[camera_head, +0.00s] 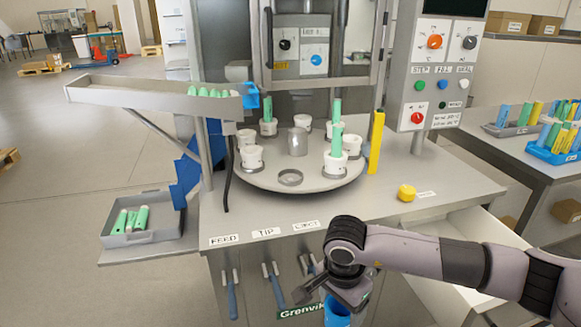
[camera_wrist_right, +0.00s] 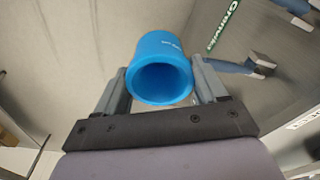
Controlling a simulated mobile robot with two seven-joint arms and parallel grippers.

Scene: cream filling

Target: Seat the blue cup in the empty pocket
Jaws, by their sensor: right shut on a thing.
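The blue cup (camera_head: 337,315) is at the bottom edge of the head view, partly cut off, in front of the machine cabinet. My right gripper (camera_head: 343,299) is shut on it. In the right wrist view the blue cup (camera_wrist_right: 160,68) sits between the two fingers, its open mouth facing the camera. The round turntable (camera_head: 312,176) stands on the machine bench, beyond and above the gripper. An empty pocket, a grey ring (camera_head: 290,177), is at its front edge. White holders (camera_head: 251,158) fill other places around it, some with green tubes (camera_head: 336,138). My left gripper is not in view.
A yellow post (camera_head: 376,142) stands right of the turntable, and a yellow cap (camera_head: 407,193) lies on the bench. A sloped chute (camera_head: 150,95) is at the left. An open drawer (camera_head: 485,235) is at the right. The bench front (camera_head: 330,208) is mostly clear.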

